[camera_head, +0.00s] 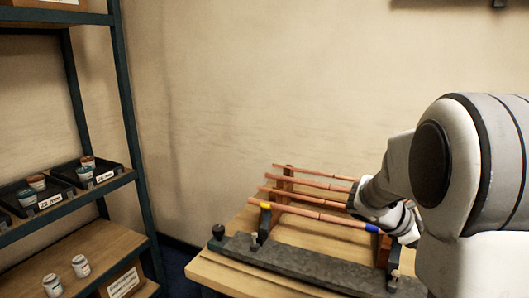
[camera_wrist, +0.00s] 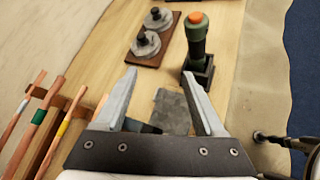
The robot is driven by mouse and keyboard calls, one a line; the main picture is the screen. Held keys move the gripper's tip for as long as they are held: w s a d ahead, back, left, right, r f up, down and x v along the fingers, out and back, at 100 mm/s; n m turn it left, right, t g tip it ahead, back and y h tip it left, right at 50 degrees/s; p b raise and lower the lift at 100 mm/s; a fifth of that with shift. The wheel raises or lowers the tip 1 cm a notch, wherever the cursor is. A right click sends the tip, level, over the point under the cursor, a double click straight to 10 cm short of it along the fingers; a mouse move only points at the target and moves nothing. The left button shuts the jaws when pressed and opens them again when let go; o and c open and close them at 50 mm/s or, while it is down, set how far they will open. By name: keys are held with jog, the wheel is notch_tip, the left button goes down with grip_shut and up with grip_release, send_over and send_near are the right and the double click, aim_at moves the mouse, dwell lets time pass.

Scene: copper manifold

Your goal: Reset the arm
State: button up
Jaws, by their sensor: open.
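My gripper (camera_wrist: 160,76) is open and empty in the wrist view, its two fingers spread above the wooden table. Nothing is between the fingertips except table and a dark grey flat piece (camera_wrist: 172,110) lower down. In the head view my arm reaches in from the right over the table, and the gripper's fingers are hidden behind it. Several copper pipes (camera_head: 311,213) lie side by side across a rack on the table, with coloured bands on some. Pipe ends (camera_wrist: 37,118) also show left of the gripper in the wrist view.
A green cylinder with an orange top (camera_wrist: 196,40) stands in a dark holder beyond the right finger. A brown board (camera_wrist: 150,60) with two round grey pieces lies beyond the left finger. A shelf (camera_head: 132,110) with labelled bins and small jars stands at the left. A grey bar (camera_head: 300,266) runs along the table's front.

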jog(key=s+a+r+m+t+y, duration=0.1)
jog(key=s+a+m+y, duration=0.2)
jog(key=a, duration=0.6)
jog(key=s+a+r+m+t+y, duration=0.2)
jog(key=s+a+m+y, duration=0.2)
jog(key=s+a+m, duration=0.2)
jog(key=s+a+r+m+t+y+p, duration=0.1)
jog(key=s+a+m+y, duration=0.3)
jog(key=s+a, duration=0.4)
jog(key=a+t, duration=0.1)
jog(key=a, duration=0.4)
jog(key=shift+s+r+m, duration=0.2)
jog(key=shift+r+m, duration=0.1)
jog(key=shift+m, duration=0.1)
jog(key=c, duration=0.3)
jog(key=shift+d, duration=0.15)
jog(key=shift+c, duration=0.2)
